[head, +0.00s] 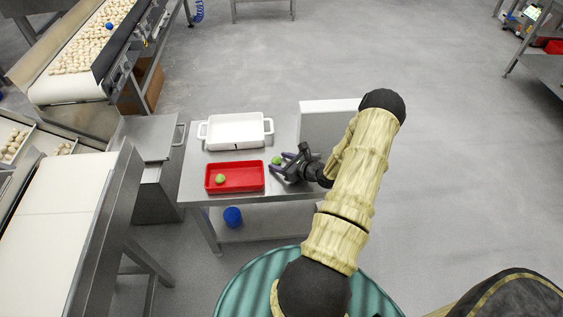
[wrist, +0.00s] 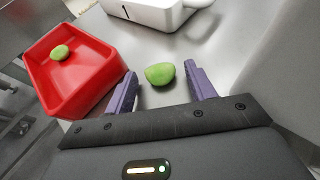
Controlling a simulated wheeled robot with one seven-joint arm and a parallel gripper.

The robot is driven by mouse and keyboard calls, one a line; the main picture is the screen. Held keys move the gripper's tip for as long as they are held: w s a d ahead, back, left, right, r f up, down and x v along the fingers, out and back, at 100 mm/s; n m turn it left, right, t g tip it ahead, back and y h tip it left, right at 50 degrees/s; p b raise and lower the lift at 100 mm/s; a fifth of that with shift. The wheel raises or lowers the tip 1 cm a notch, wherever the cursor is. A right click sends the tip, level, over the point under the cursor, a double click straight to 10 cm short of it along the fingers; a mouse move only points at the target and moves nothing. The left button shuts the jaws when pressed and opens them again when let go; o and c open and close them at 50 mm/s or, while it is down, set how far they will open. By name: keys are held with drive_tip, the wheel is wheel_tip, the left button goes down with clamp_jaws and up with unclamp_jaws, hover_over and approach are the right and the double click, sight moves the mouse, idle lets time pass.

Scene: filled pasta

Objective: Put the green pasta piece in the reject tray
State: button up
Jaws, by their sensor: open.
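A green pasta piece (head: 277,160) lies on the steel table just right of the red tray (head: 254,187). In the wrist view this green piece (wrist: 159,74) sits between and slightly beyond the fingertips. My gripper (wrist: 160,80) is open, with its two purple fingers on either side of the piece and apart from it. In the head view my gripper (head: 279,170) is low over the table beside the tray. A second green piece (head: 220,178) lies inside the red tray, and it also shows in the wrist view (wrist: 60,52).
A white dish with handles (head: 235,146) stands behind the red tray. A pale box (head: 318,120) stands at the table's back right, close to my arm. A blue item (head: 233,216) is on the lower shelf. A conveyor (head: 68,90) carries pasta at the upper left.

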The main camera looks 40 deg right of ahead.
drive_tip(key=v, duration=1.2)
drive_tip(key=shift+p, duration=0.4)
drive_tip(key=a+r+n+g+y, duration=0.3)
drive_tip(key=a+r+n+g, duration=0.2)
drive_tip(key=a+n, duration=0.4)
drive_tip(key=a+r+n+g+y, duration=0.2)
drive_tip(key=a+r+n+g, duration=0.4)
drive_tip(key=a, duration=0.5)
drive_tip(key=s+a+r+n+h, duration=0.4)
drive_tip(key=a+r+n+h, duration=0.4)
drive_tip(key=n, duration=1)
wheel_tip(320, 180, up, 3)
drive_tip(key=shift+s+a+f+t, duration=0.1)
drive_tip(key=shift+s+a+t, duration=0.2)
drive_tip(key=shift+s+a, duration=0.1)
drive_tip(key=shift+c, duration=0.2)
